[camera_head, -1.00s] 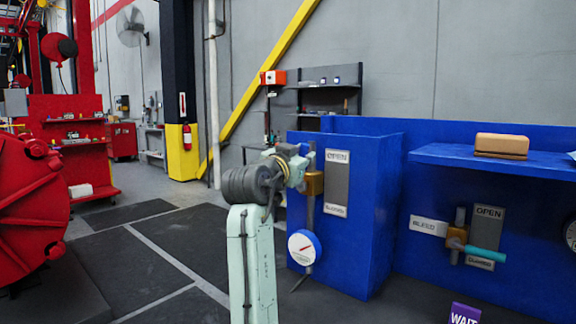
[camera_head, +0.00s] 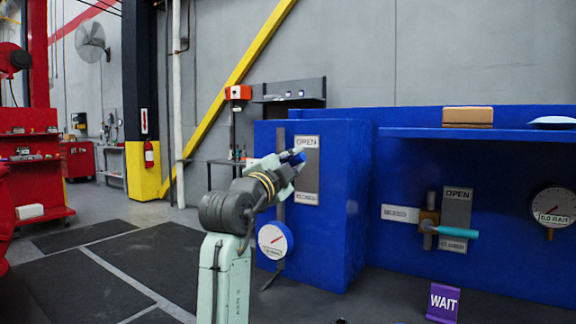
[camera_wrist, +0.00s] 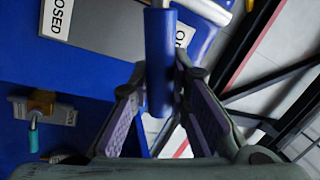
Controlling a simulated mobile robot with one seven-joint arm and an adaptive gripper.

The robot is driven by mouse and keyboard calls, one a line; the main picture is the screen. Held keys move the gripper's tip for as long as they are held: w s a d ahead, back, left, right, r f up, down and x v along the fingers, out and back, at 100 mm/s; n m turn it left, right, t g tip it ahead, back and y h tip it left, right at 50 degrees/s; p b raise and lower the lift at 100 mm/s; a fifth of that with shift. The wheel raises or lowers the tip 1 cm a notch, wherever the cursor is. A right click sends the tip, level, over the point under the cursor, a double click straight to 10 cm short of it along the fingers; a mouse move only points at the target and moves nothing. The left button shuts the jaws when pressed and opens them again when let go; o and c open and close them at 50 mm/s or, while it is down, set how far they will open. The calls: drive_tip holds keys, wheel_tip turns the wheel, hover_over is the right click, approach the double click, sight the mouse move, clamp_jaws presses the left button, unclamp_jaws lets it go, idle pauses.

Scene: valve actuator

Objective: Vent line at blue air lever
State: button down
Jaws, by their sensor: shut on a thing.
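The blue air lever (camera_head: 293,157) shows at the tip of my gripper (camera_head: 284,168), in front of the upright OPEN/CLOSED plate (camera_head: 306,180) on the blue cabinet. In the wrist view the blue lever (camera_wrist: 159,60) stands between my gripper's purple-padded fingers (camera_wrist: 158,92), which are shut on it. Its metal stem shows at the top edge. The lever's valve body is hidden behind my gripper in the head view. A white round gauge (camera_head: 275,240) sits below on the same pipe; its reading is too small to tell.
To the right, a teal-handled brass valve (camera_head: 455,232) has a BLEED label (camera_head: 400,213) and its own OPEN/CLOSED plate. A gauge (camera_head: 553,205) beside it seems to read 0.0 BAR. A purple WAIT sign (camera_head: 443,302) stands in front. Floor at left is open.

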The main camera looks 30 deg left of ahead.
drive_tip(key=shift+d+f+m+h+b, duration=0.2)
drive_tip(key=shift+f+m+h+b, duration=0.55)
drive_tip(key=shift+m, duration=0.85)
drive_tip(key=shift+d+f+m+h+b, duration=0.2)
drive_tip(key=shift+f+m+h+b, duration=0.35)
drive_tip(key=shift+f+m+b, duration=0.75)
drive_tip(key=shift+r+m+p, duration=0.15)
drive_tip(key=shift+m+p, duration=0.25)
drive_tip(key=c, duration=1.5)
unclamp_jaws()
drive_tip(key=shift+r, duration=0.1)
drive_tip(key=v, duration=1.2)
